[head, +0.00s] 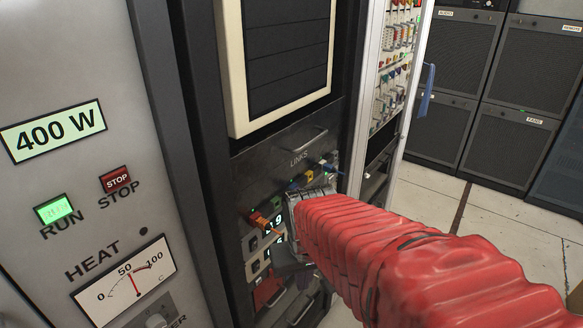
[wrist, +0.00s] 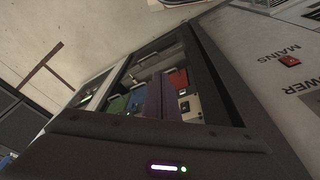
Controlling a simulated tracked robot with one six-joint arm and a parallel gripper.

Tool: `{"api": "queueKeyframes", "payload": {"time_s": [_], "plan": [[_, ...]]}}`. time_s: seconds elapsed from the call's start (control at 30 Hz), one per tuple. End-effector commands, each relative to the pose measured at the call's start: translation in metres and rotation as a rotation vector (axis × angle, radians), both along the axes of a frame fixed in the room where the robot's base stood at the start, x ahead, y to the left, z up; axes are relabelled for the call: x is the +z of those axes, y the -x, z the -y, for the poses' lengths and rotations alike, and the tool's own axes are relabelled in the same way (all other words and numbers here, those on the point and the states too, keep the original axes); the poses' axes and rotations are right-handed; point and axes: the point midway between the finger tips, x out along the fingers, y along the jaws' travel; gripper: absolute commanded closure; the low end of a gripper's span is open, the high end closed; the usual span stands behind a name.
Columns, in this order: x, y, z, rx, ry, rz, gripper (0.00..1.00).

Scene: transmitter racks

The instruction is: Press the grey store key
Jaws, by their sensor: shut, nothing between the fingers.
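My gripper (head: 276,240) is in front of the lower part of the dark rack, at the end of my red-sleeved arm, and it is shut and empty. Its tips are close to a small panel with lit white digits (head: 278,219); I cannot tell whether they touch it. I cannot pick out the grey store key in either view. My gripper and arm hide part of that panel. The wrist view looks along the rack at a tilt and shows a row of coloured modules, including a red one (wrist: 178,79).
Above the panel is a LINKS panel (head: 297,160) with a bar handle and coloured plugs. On the left, a grey cabinet carries a lit green RUN button (head: 54,209), a red STOP button (head: 115,179) and a HEAT meter (head: 127,280). Open floor (head: 493,225) lies to the right.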

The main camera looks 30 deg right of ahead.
Motion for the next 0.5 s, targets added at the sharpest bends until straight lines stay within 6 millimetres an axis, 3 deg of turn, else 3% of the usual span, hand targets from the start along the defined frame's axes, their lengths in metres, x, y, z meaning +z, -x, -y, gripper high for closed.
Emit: {"api": "queueKeyframes", "payload": {"time_s": [0.5], "plan": [[-0.058,-0.027,0.101,-0.085,0.072,0.002,1.00]]}}
